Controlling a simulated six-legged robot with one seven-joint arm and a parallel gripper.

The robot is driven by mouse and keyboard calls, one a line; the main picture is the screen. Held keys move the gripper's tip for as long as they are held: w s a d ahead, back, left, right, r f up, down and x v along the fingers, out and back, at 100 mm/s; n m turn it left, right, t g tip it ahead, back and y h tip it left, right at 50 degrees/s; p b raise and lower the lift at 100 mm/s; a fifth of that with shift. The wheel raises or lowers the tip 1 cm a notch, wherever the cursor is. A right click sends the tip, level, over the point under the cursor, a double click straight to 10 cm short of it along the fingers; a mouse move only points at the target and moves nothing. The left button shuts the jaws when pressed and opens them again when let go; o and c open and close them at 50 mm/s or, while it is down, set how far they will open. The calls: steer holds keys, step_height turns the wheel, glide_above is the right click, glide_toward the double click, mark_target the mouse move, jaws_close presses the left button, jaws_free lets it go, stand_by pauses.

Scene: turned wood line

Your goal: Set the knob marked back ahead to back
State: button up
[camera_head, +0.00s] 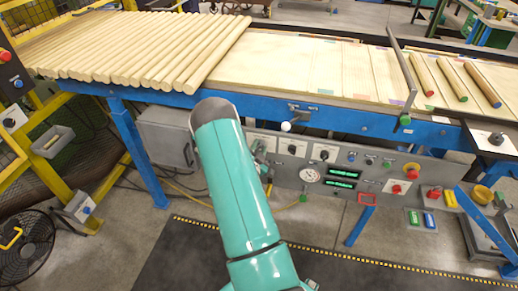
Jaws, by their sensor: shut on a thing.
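The grey control panel (340,185) under the blue table edge carries several dials and knobs. Dark knobs on white plates show at the left, one (292,149) and another (324,154) to its right; their markings are too small to read. My teal arm reaches up across the panel's left end. A small part of my gripper (258,151) shows just right of the arm, at the panel's leftmost white plate. It is shut on a knob there, which is mostly hidden, so its setting cannot be read.
A white-balled lever (286,126) sticks out above the knobs. Red and green buttons, a gauge (310,175) and two green displays (342,179) lie to the right. A grey box (167,137) is left of my arm. Wooden rods (140,48) lie on the table.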

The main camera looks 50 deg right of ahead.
steer(key=n, duration=0.6)
steer(key=shift+w+a, duration=0.1)
steer(key=n, duration=0.5)
steer(key=shift+n, duration=0.4)
stand_by(0.3)
steer(key=o, duration=1)
steer(key=v, duration=1.3)
steer(key=shift+s+a, duration=0.3)
